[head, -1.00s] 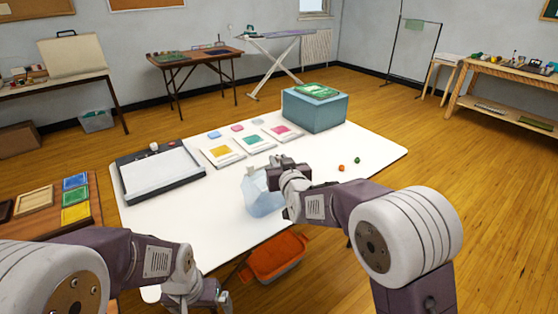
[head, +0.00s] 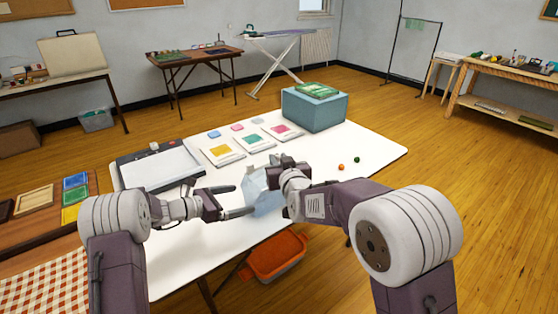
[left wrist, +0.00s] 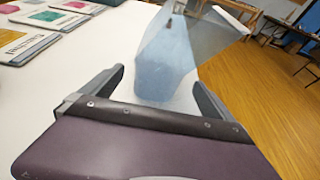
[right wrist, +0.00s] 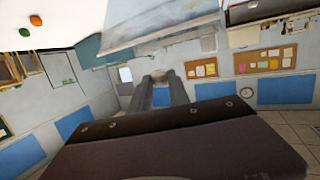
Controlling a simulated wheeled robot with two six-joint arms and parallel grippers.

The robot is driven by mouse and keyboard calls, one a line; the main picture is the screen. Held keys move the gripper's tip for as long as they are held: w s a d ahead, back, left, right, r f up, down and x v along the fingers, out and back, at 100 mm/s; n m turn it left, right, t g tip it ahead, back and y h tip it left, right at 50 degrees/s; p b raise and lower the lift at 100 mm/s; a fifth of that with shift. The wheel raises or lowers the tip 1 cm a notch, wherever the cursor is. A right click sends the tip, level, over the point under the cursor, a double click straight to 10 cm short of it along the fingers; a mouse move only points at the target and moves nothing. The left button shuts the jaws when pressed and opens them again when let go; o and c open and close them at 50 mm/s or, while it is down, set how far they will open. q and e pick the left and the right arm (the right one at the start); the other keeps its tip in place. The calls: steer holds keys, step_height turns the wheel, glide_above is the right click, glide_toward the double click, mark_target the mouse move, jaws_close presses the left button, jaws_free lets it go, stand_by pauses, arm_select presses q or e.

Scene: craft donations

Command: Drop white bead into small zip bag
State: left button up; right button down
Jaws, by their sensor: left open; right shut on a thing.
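The small zip bag (head: 262,196) is pale blue and see-through, and hangs over the front part of the white table. My right gripper (head: 274,172) is shut on its upper part. The bag also shows in the left wrist view (left wrist: 165,72) and along the top of the right wrist view (right wrist: 160,20). My left gripper (head: 246,200) is open and empty just left of the bag, its fingers (left wrist: 158,80) pointing at it. An orange bead (head: 341,167) and a green bead (head: 357,159) lie on the table to the right. I cannot make out a white bead.
A blue box (head: 314,112) stands at the table's back edge. Colored cards (head: 226,151) lie in front of it. A paper trimmer (head: 160,168) is at the left. An orange bin (head: 275,262) is below the table.

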mark_target(263, 197)
arm_select(q)
steer(key=shift+w+f+h, duration=0.2)
steer(key=shift+w+f, duration=0.05)
steer(key=shift+f, duration=0.3)
steer(key=shift+w+f+h, duration=0.2)
steer(key=shift+f, duration=0.3)
steer(key=shift+w+d, duration=0.15)
steer(key=shift+d, duration=0.25)
steer(key=x, duration=0.9)
steer(key=shift+d+f, duration=0.1)
steer(key=shift+f, duration=0.1)
steer(key=c, duration=0.9)
arm_select(e)
steer(key=shift+a+f, duration=0.15)
steer(key=shift+a, duration=0.05)
steer(key=shift+f, duration=0.1)
steer(key=shift+f, duration=0.6)
